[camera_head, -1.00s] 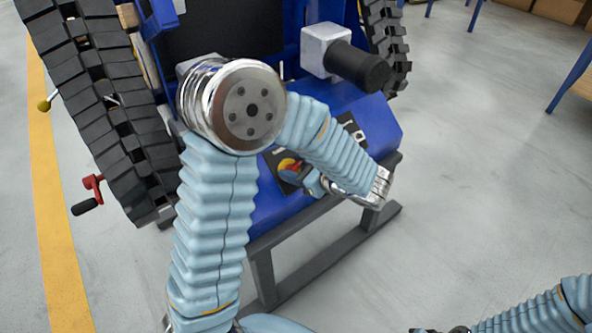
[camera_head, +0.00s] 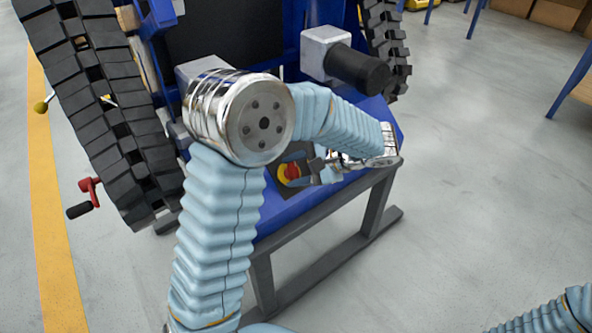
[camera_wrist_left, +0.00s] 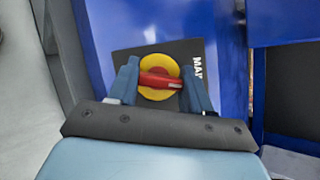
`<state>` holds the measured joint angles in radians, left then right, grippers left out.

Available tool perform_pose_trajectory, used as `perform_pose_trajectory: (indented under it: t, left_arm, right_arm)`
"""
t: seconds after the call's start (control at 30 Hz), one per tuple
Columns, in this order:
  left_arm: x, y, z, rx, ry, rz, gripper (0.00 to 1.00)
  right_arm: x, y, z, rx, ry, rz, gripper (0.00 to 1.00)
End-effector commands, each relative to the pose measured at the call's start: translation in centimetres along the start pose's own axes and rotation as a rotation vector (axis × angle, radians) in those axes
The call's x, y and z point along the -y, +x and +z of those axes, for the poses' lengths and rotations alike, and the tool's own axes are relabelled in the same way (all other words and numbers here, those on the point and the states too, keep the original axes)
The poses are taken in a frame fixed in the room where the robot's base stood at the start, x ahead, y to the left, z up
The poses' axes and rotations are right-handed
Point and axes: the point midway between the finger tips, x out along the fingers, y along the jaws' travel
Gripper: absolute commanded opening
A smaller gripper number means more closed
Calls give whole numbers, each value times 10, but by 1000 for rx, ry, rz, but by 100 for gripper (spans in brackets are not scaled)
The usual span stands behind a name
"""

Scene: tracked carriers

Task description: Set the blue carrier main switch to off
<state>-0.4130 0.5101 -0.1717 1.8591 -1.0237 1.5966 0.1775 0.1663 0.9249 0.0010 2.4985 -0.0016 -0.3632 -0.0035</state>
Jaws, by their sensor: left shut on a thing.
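The main switch is a red handle on a yellow disc (camera_wrist_left: 160,78), set on a dark plate with partly visible white lettering. It also shows on the front of the blue carrier (camera_head: 289,171) in the head view. In the left wrist view the red handle lies nearly level across the disc. My left gripper (camera_wrist_left: 160,82) has one finger on each side of the disc and is shut on the switch. In the head view my left gripper (camera_head: 318,171) reaches the switch from the right. My right gripper is out of view; only part of its sleeved arm shows.
Black tracks (camera_head: 105,110) flank the blue carrier. A grey block with a black cylinder (camera_head: 357,68) juts out above the switch panel. A red crank (camera_head: 86,192) is at left. A grey stand (camera_head: 325,222) supports the front. The floor at right is clear.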

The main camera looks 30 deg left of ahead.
Motion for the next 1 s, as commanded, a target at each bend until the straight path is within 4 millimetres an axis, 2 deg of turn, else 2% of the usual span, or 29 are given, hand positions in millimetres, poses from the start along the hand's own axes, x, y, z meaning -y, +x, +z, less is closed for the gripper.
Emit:
perform_pose_trajectory:
  t: [0.43, 1.0]
  left_arm:
    - [0, 0, -1, -4, -239, 128, 18]
    - [-1, 0, -1, -4, -290, 155, 18]
  right_arm:
    - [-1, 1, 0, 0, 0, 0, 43]
    - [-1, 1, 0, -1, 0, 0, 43]
